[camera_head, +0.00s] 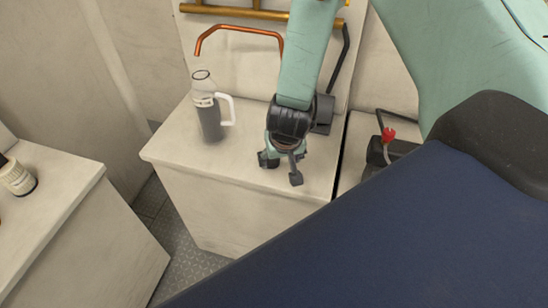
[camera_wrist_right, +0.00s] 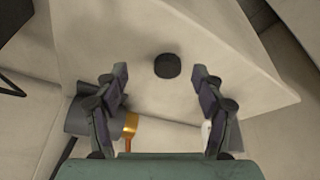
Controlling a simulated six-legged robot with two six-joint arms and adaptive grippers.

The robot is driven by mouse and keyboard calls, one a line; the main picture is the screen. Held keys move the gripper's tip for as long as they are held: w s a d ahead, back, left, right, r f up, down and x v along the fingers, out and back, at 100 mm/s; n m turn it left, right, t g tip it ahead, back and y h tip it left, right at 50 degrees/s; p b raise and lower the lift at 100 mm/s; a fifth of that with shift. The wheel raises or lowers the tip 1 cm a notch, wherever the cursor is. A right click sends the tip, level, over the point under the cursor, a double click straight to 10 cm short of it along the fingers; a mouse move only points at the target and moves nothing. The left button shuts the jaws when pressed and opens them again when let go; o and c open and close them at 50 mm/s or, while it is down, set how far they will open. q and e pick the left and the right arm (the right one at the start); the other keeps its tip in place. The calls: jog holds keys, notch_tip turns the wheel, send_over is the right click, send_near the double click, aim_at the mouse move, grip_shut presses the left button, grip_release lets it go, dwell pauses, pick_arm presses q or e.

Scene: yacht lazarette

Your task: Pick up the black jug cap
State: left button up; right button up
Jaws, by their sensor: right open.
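The black jug cap (camera_wrist_right: 167,66) is a small dark disc on the pale bench top in the right wrist view. It lies ahead of and between the spread fingertips of my right gripper (camera_wrist_right: 159,73), nearer the right finger, with no visible contact. In the head view my right gripper (camera_head: 282,168) hangs fingers down over the bench, open and empty. The cap cannot be made out there, seemingly hidden by the gripper. A grey jug (camera_head: 210,120) with a white handle stands upright to the gripper's left. My left gripper is not in view.
The pale bench (camera_head: 170,150) ends at a front edge above a grey floor (camera_head: 190,265). An orange pipe (camera_head: 240,29) runs behind the jug. A black box with a red part (camera_head: 388,134) sits to the right. A bottle (camera_head: 17,176) stands on the left bench.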

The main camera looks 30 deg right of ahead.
aim_at(272, 161)
jog(key=shift+w+d+r, duration=0.25)
jog(key=shift+w+r, duration=0.45)
jog(key=shift+w, duration=0.3)
jog(key=shift+w+a+f+m, duration=0.2)
jog(key=shift+w+f+m, duration=0.1)
jog(key=shift+w, duration=0.1)
jog(key=b+x, duration=0.2)
jog(key=x, duration=0.4)
jog(key=shift+w+f, duration=0.15)
jog(key=shift+w, duration=0.1)
jog(key=shift+a, duration=0.25)
jog(key=shift+d, duration=0.3)
jog(key=c, duration=0.5)
jog(key=shift+a, duration=0.25)
jog(key=shift+c, duration=1.4)
